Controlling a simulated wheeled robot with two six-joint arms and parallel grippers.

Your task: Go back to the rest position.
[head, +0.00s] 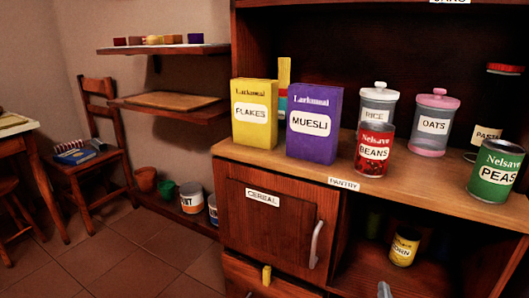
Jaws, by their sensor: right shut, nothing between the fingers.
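Only the pale tip of my right gripper (384,290) shows, at the bottom edge of the head view, in front of the open lower compartment. It looks shut, with nothing held. The rest of that arm is out of the picture. My left gripper is not in view. The task names no object.
A wooden cabinet (290,166) fills the right side. On its counter stand a yellow flakes box (254,134), a purple muesli box (314,140), a beans can (373,165) and a peas can (496,172). A corn can (403,248) stands below. A chair (90,175) is left; floor there is clear.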

